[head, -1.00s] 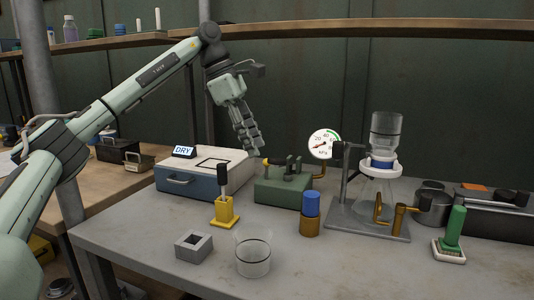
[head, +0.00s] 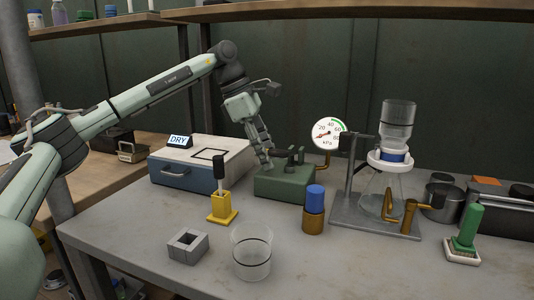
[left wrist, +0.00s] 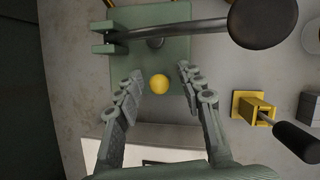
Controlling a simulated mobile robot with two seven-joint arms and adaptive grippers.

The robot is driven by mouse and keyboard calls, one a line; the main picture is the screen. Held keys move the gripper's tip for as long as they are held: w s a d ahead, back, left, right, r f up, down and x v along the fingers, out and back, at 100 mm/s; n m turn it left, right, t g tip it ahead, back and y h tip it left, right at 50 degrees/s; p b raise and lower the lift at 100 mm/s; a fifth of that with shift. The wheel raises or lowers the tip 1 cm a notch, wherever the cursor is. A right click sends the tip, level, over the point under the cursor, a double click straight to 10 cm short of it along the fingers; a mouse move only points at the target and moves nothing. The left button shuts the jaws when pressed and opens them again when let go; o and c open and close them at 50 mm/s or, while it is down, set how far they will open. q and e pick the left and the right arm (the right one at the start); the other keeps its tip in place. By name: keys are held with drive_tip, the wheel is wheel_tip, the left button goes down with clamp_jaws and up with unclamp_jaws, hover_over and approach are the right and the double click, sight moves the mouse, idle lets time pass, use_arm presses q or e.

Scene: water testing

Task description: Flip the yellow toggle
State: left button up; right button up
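The yellow toggle (left wrist: 160,83) shows in the left wrist view as a round yellow knob on the green box (left wrist: 125,60). In the head view the green box (head: 283,183) stands near the back of the table, and my left gripper hides the knob. My left gripper (head: 266,164) points down at the left end of the box. In the left wrist view my left gripper (left wrist: 159,70) is open, with one finger on each side of the knob and visible gaps between. I cannot tell how the toggle is tilted. My right gripper is not in view.
A dark lever (left wrist: 190,30) with a round black end crosses above the box. A white-topped blue case (head: 185,178) marked DRY is to its left, a pressure gauge (head: 329,133) behind. A yellow holder (head: 222,208), glass beaker (head: 251,258) and blue-topped bottle (head: 314,215) stand in front.

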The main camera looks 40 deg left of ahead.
use_arm(q)
drive_tip(key=shift+c, duration=0.6)
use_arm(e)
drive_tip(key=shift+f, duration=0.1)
use_arm(q)
drive_tip(key=c, duration=0.7)
drive_tip(key=shift+w, duration=0.1)
clamp_jaws()
drive_tip(key=shift+w+g+p, duration=0.3)
drive_tip(key=shift+g+p, duration=0.1)
drive_tip(key=shift+g, duration=0.2)
drive_tip(key=shift+w+f+g+h, duration=0.1)
drive_tip(key=shift+g+h, duration=0.2)
drive_tip(key=shift+g, duration=0.1)
drive_tip(key=shift+w+a+f+n+g, duration=0.1)
drive_tip(key=shift+n+g, duration=0.05)
drive_tip(key=shift+g, duration=0.25)
drive_tip(key=shift+w+a+n+g, duration=0.1)
drive_tip(key=shift+n+g, duration=0.05)
drive_tip(key=shift+g, duration=0.25)
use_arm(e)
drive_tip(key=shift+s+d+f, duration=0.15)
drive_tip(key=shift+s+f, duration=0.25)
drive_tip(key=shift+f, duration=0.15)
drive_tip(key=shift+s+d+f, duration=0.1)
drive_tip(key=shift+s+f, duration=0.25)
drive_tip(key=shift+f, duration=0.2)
